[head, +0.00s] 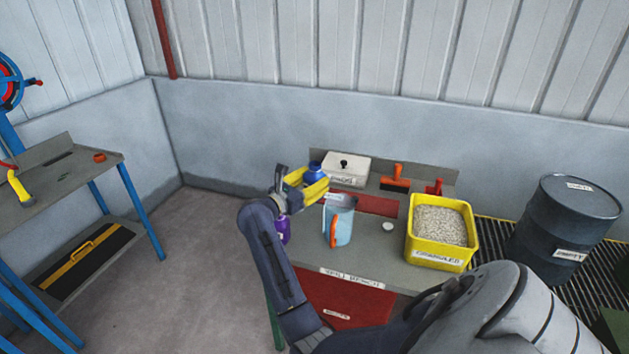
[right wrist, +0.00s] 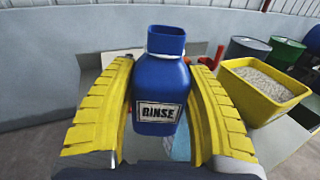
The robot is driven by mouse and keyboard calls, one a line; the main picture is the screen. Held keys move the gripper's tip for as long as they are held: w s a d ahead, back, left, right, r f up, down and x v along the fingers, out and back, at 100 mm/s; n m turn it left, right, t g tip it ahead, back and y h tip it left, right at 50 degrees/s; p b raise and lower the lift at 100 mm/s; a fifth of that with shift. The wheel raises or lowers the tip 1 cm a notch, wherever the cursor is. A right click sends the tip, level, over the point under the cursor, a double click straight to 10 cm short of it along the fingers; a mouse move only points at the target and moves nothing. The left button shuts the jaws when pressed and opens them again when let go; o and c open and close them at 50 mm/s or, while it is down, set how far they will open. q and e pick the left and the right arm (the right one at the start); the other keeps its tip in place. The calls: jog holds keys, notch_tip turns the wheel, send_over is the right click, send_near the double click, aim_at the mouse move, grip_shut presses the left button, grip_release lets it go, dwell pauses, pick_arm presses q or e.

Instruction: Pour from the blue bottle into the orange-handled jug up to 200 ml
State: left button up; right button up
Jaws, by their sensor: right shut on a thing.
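The blue bottle (right wrist: 160,85), labelled RINSE, is held between the yellow fingers of my right gripper (right wrist: 163,110) in the right wrist view. In the head view the blue bottle (head: 315,172) shows partly behind the yellow fingers of my right gripper (head: 312,187). It looks about upright, above the bench and just left of the jug. The orange-handled jug (head: 343,222) stands upright on the bench, a clear light-blue vessel with its orange handle facing me. Any liquid level in it cannot be read. My left gripper is not in view.
The bench (head: 383,262) also holds a purple object (head: 283,232) partly hidden by my arm, a white box (head: 347,167), an orange-handled brush (head: 396,178), a small white disc (head: 388,226) and a yellow granule bin (head: 441,254). A dark drum (head: 560,222) stands at right.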

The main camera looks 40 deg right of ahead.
jog(key=shift+r, duration=1.5)
